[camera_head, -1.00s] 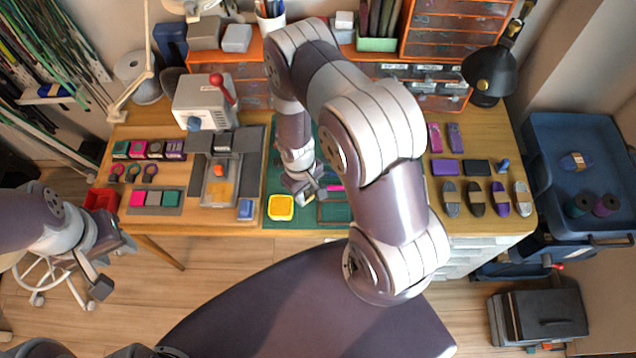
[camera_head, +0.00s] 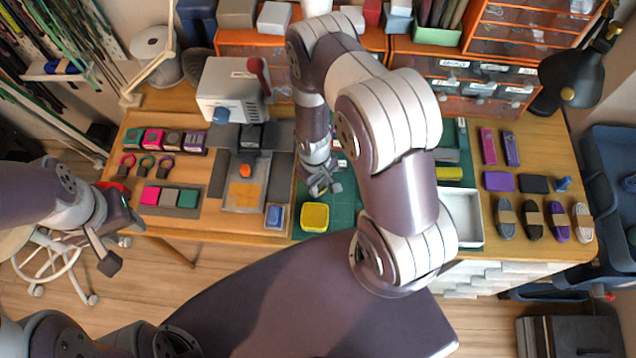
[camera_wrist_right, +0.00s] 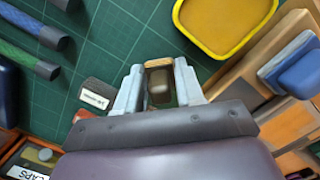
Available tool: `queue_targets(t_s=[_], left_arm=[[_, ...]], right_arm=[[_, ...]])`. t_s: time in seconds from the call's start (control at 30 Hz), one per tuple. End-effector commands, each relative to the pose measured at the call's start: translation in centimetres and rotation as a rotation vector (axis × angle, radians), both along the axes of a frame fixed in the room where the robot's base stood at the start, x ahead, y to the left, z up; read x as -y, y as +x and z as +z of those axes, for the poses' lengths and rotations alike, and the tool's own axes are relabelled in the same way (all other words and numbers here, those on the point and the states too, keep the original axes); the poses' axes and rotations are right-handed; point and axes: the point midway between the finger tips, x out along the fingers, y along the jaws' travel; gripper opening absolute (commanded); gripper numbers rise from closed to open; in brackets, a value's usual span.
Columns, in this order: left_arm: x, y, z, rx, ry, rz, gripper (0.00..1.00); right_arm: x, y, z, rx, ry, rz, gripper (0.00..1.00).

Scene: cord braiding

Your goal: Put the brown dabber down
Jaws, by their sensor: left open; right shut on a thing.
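The brown dabber (camera_wrist_right: 159,84) shows between the fingers of my right gripper (camera_wrist_right: 160,88) in the right wrist view, with a tan upper edge and a dark brown body. My right gripper is shut on it, above the green cutting mat (camera_wrist_right: 125,45). In the head view my right gripper (camera_head: 321,186) is just behind the yellow dish (camera_head: 315,217), and the dabber cannot be made out there. My left gripper (camera_head: 112,245) is open and empty, off the table's front left edge.
The yellow dish also shows in the right wrist view (camera_wrist_right: 225,22), beside a blue pad (camera_wrist_right: 298,68). Blue and green cords (camera_wrist_right: 30,55) and a small labelled dark tag (camera_wrist_right: 97,93) lie on the mat. A white tray (camera_head: 463,218) stands right of my right arm.

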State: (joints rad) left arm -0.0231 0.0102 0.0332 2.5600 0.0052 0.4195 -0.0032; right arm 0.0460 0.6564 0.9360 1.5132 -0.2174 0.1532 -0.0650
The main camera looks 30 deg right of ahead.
Motion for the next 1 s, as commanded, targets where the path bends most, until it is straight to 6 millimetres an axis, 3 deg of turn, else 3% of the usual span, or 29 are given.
queue_targets(t_s=[0.1,0.13,0.2,0.43,0.57,0.83,1.0], left_arm=[[0.0,0.0,-0.2,0.0,0.0,0.0,0.43],[0.0,0.0,-0.1,0.0,0.0,0.0,0.43],[0.0,0.0,0.0,0.0,0.0,0.0,0.43],[0.0,0.0,0.0,0.0,0.0,0.0,0.43],[0.0,0.0,0.1,0.0,0.0,0.0,0.43],[0.0,0.0,-0.1,0.0,0.0,0.0,0.43],[0.0,0.0,-0.3,-0.001,0.0,0.0,0.43]], right_arm=[[0.0,0.0,-0.2,0.0,0.0,0.0,0.09],[0.0,0.0,-0.1,0.0,0.0,0.0,0.47],[0.0,0.0,0.0,0.0,0.0,0.0,0.63],[0.0,0.0,0.0,0.0,0.0,0.0,0.63],[0.0,0.2,1.0,0.002,-0.001,-0.001,0.63],[-0.2,1.0,7.8,0.005,0.0,-0.001,0.63],[-0.3,1.3,11.0,0.003,0.0,-0.001,0.63]])
